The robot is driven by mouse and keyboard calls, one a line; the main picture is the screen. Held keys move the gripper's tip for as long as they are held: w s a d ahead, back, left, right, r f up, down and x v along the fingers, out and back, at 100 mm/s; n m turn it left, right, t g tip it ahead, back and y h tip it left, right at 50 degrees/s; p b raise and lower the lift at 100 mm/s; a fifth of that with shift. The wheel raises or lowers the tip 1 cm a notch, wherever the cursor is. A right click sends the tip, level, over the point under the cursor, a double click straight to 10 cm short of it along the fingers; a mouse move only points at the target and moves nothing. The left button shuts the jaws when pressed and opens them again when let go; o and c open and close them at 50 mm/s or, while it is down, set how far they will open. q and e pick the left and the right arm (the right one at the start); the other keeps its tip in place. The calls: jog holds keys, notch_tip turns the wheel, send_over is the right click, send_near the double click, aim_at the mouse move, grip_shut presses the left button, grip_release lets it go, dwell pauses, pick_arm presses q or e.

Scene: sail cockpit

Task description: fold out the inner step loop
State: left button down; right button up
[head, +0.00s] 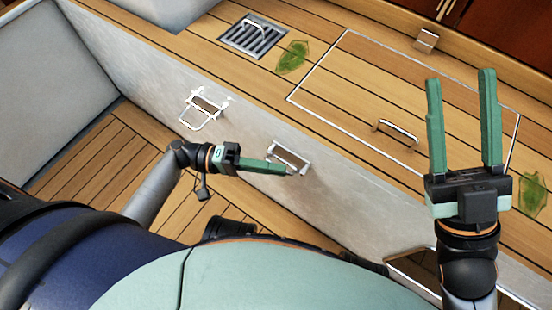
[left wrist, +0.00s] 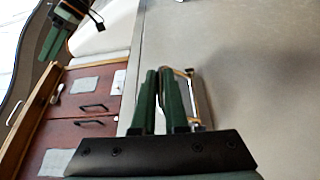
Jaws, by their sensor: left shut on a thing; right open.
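Two metal step loops are on the pale upright wall in the head view. The left one (head: 198,112) stands folded out from its mount. The right one (head: 293,156) is at the fingertips of my left gripper (head: 292,172) and looks close to the wall; its exact angle is hard to tell. In the left wrist view, the loop's bright frame (left wrist: 194,98) shows beside my left gripper (left wrist: 168,72), which is shut on its near bar. The fingers hide part of the loop. My right gripper (head: 460,82) is open and empty above the wooden bench.
The teak bench top has a drain grate (head: 254,36), a hatch handle (head: 396,132) and green leaves (head: 292,56). Slatted floor (head: 95,165) lies below the wall at left. Red drawers (left wrist: 90,104) show in the left wrist view.

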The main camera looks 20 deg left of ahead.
pick_arm(q)
jog(key=shift+s+a+f+m+g+h, duration=0.2)
jog(key=shift+f+m+g+h, duration=0.5)
jog(key=shift+m, duration=1.25)
jog(key=shift+s+d+f+m+g+h, duration=0.2)
jog(key=shift+f+m+g+h, duration=0.5)
jog(key=shift+m, duration=1.2)
jog(key=shift+s+a+f+m+g+h, duration=0.35)
jog(key=shift+f+m, duration=0.65)
jog(key=shift+m, duration=0.95)
jog(key=shift+d+f+g, duration=0.1)
jog(key=shift+g, duration=0.15)
jog(key=c, duration=1.2)
grip_release()
jog(key=shift+c, duration=0.2)
